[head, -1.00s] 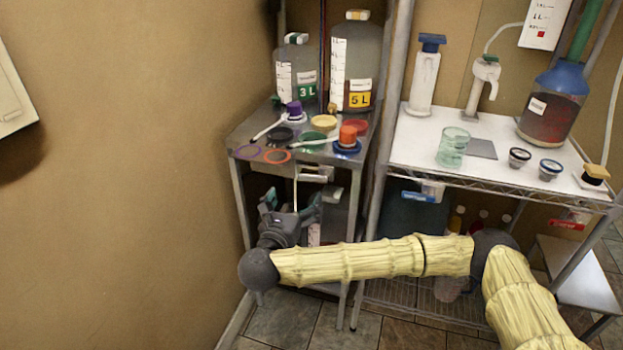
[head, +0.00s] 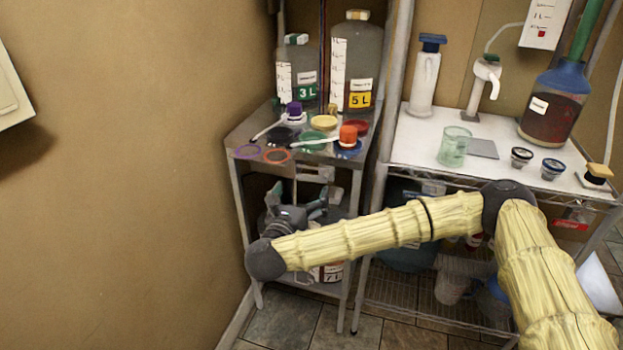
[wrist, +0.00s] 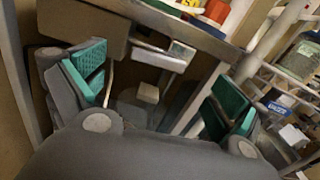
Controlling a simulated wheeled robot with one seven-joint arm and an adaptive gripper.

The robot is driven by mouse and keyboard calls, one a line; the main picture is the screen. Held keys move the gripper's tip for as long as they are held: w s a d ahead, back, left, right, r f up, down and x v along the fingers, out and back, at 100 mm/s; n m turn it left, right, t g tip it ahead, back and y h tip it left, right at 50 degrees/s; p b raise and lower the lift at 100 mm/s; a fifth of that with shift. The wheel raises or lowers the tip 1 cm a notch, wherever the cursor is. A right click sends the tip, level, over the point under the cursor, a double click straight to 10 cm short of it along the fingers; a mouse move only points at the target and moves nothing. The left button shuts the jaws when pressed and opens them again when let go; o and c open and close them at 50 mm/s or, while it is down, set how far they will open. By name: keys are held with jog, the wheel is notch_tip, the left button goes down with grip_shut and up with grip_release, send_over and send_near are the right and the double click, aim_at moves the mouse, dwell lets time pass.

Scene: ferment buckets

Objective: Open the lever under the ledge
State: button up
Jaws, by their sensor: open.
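The ledge is the front edge of the narrow steel table (head: 331,159) at the left. Under it a pale grey bar-like lever (head: 313,173) hangs, with a thin upright rod beside it. In the wrist view the lever (wrist: 158,60) lies just beyond and between my finger pads, a small white block at its right end. My gripper (head: 301,193) is below the ledge, open and empty, its green pads spread wide; it also shows in the wrist view (wrist: 158,88). I see no contact with the lever. My wrist hides part of the space below.
Jugs marked 3 L (head: 297,75) and 5 L (head: 352,65) stand on the table among coloured lids. A wall (head: 130,180) is close at left, a wire rack (head: 480,172) at right.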

aim_at(311, 177)
jog(key=shift+x, duration=3.9)
jog(key=c, duration=1.4)
jog(key=shift+c, duration=0.2)
